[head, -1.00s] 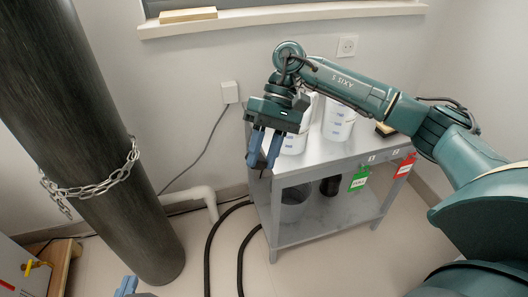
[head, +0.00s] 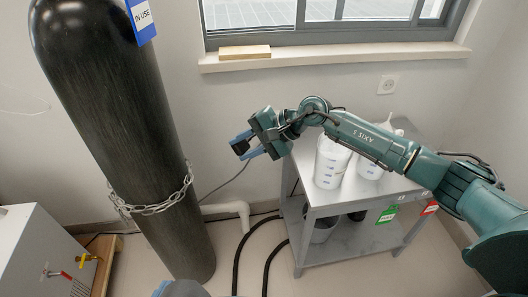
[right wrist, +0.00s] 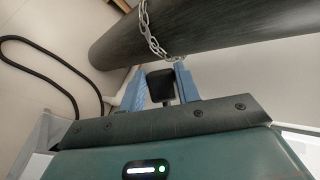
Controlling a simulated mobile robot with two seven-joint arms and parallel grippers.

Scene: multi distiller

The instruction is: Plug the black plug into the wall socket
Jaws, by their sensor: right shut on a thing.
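The black plug (head: 240,147) sits between the blue fingers of my right gripper (head: 246,146), which is shut on it in mid-air, left of the small table. In the right wrist view the plug (right wrist: 161,85) shows as a dark block between the two fingers. The white wall socket (head: 387,85) is on the back wall below the window sill, right of and apart from the plug. My left gripper (head: 172,289) shows only as a bit of blue and grey at the bottom edge; its jaws cannot be made out.
A metal table (head: 325,192) holding white containers (head: 332,162) stands under my right arm. A tall dark gas cylinder (head: 125,140) with a chain (head: 155,207) stands at left. A thin cable (head: 222,186) and black hoses (head: 238,255) run behind. The wall around the socket is clear.

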